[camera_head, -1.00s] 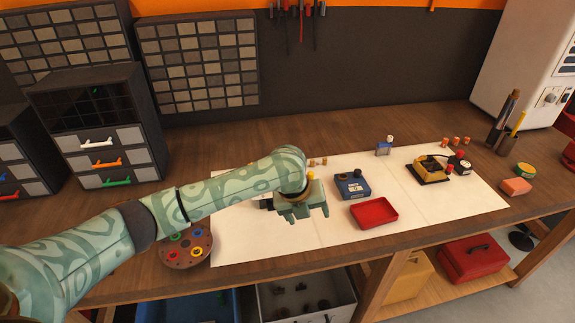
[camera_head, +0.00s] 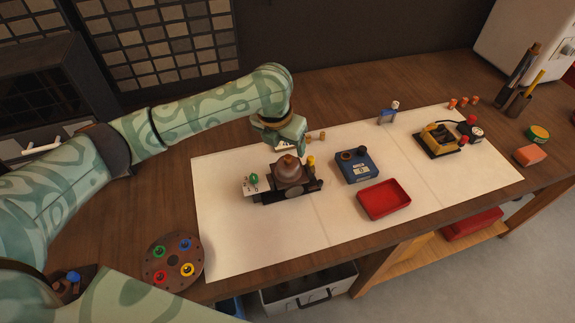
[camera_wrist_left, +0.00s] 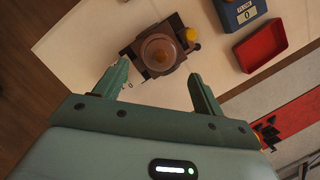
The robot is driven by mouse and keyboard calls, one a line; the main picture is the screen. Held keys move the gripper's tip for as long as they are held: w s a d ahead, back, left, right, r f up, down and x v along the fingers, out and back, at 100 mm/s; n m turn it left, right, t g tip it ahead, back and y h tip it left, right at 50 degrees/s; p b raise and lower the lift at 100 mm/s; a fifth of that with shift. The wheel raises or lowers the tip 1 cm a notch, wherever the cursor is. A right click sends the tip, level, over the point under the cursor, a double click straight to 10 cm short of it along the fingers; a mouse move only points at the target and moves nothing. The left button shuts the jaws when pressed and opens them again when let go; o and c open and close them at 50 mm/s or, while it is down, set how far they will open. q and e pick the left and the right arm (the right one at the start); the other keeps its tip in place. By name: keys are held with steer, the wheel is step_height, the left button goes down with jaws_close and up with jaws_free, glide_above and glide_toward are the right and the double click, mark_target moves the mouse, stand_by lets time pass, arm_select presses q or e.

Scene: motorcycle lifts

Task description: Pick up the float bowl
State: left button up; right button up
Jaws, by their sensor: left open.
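The float bowl looks to be the round brown-grey piece with a knob (camera_head: 289,169) on top of a dark block fixture (camera_head: 308,192) on the white mat. In the left wrist view the bowl (camera_wrist_left: 158,52) shows beyond and between the fingertips. My left gripper (camera_head: 282,143) is above and just behind the bowl in the head view. In the left wrist view its two fingers (camera_wrist_left: 161,78) are spread, with nothing between them. It looks apart from the bowl. My right gripper is out of view.
A blue gauge box (camera_head: 357,167) and a red tray (camera_head: 384,200) stand right of the fixture. A green-knobbed part (camera_head: 252,183) sits at its left. A round palette with coloured rings (camera_head: 173,262) is at the front left. The mat (camera_head: 235,245) is bare in front.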

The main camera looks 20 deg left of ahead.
mark_target(288, 157)
arm_select(q)
steer(key=x, duration=0.4)
steer(key=shift+a+b, duration=0.1)
steer(key=shift+b, duration=0.25)
steer(key=shift+w+f, duration=0.2)
steer(key=shift+f, duration=0.35)
steer(key=b+x, duration=0.1)
steer(key=x, duration=0.4)
steer(key=shift+s, duration=0.2)
steer(key=shift+r, duration=0.1)
steer(key=c, duration=0.9)
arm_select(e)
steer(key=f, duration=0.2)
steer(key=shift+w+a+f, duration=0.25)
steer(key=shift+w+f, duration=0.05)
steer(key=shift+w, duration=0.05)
